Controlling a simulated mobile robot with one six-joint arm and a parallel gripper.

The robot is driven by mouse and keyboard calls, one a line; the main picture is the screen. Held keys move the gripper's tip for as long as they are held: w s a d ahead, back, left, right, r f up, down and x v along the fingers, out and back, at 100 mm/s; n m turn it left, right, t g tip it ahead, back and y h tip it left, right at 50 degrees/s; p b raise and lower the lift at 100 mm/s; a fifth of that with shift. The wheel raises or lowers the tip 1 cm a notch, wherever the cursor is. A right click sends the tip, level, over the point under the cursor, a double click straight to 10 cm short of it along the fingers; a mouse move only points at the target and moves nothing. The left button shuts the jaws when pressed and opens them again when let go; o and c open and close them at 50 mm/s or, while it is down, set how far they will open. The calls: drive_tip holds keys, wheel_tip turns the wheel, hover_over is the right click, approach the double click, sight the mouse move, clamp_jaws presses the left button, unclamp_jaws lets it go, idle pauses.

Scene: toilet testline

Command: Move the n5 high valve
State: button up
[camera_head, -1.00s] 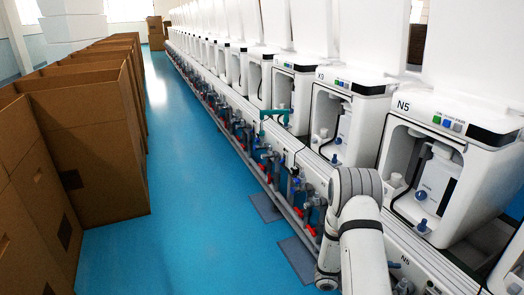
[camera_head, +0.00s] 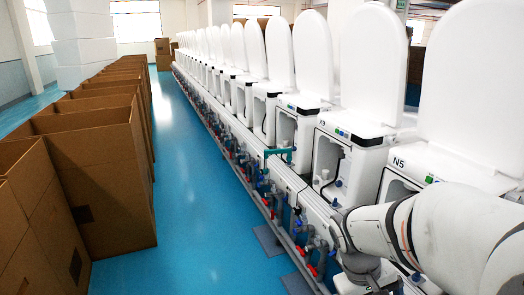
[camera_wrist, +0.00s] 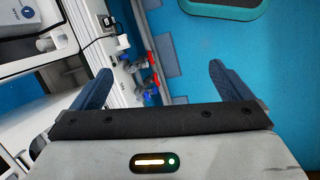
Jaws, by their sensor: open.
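The N5 station (camera_head: 398,164) is at the right in the head view, and my arm hides most of its lower front. I cannot pick out the N5 high valve there. In the wrist view my gripper (camera_wrist: 160,82) is open and empty, its two blue fingers wide apart. Beyond the fingers, a red-handled valve (camera_wrist: 155,79) and blue fittings (camera_wrist: 149,97) are mounted along the white line frame. Which of these is the high valve I cannot tell. The gripper appears apart from them.
A row of white toilet stations (camera_head: 265,105) runs into the distance, with pipes and red valve handles (camera_head: 313,270) low along it. Open cardboard boxes (camera_head: 110,180) line the left. The blue floor aisle (camera_head: 185,160) between is clear.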

drive_tip(key=s+a+r+m+t+y+p, duration=0.1)
drive_tip(key=s+a+r+t+y+p, duration=0.1)
drive_tip(key=a+r, duration=0.5)
wheel_tip(320, 180, up, 3)
drive_tip(key=shift+s+f+m+t+y+p, duration=0.2)
drive_tip(key=shift+s+m+t+y+p, duration=0.1)
drive_tip(key=shift+t+y+p, duration=0.65)
